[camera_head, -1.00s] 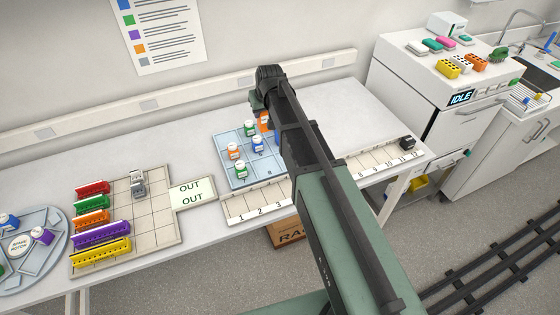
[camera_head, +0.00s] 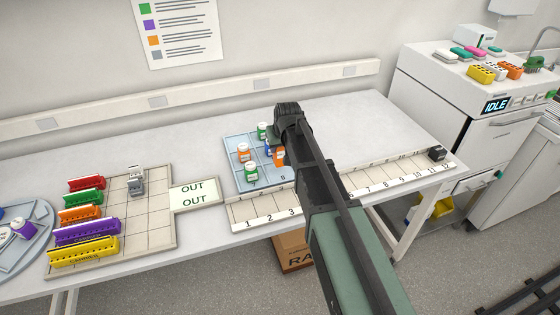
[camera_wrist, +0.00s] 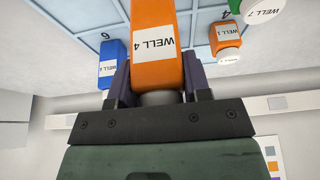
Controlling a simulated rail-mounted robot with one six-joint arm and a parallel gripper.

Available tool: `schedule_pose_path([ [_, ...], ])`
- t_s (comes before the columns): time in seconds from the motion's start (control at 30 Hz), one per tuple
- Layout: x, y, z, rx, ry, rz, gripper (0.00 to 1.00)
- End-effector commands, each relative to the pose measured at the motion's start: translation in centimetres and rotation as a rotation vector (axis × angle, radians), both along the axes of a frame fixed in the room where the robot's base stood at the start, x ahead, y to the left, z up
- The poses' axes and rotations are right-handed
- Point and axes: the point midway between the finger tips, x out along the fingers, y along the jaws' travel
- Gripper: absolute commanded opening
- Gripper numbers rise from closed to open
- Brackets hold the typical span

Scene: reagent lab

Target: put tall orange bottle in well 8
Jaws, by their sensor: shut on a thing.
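My gripper (camera_wrist: 157,84) is shut on an orange bottle (camera_wrist: 153,38) with a white label reading "WELL 4", which sits between the jaws in the wrist view. In the head view that orange bottle (camera_head: 279,158) shows beside my arm, over the right part of the blue numbered tray (camera_head: 236,180). A printed "8" shows on the tray just below it. My arm hides the tray's right side. I cannot tell whether the bottle touches the tray.
On the tray stand another orange bottle (camera_head: 243,151), a front green bottle (camera_head: 251,172), a back green bottle (camera_head: 263,131) and a partly hidden blue bottle (camera_head: 268,149). A white numbered strip (camera_head: 264,211) runs along the front. The bench behind is clear.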

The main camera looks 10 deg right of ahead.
Motion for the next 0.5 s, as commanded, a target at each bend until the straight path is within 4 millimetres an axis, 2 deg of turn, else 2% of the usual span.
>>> schedule_pose_path([
  [0.03, 0.0, 0.0, -1.8, 0.0, 0.0, 0.0, 0.21],
  [0.13, 0.0, 0.0, -3.9, 0.0, 0.0, 0.0, 0.21],
  [0.5, 0.0, 0.0, -4.0, 0.0, 0.0, 0.0, 0.21],
])
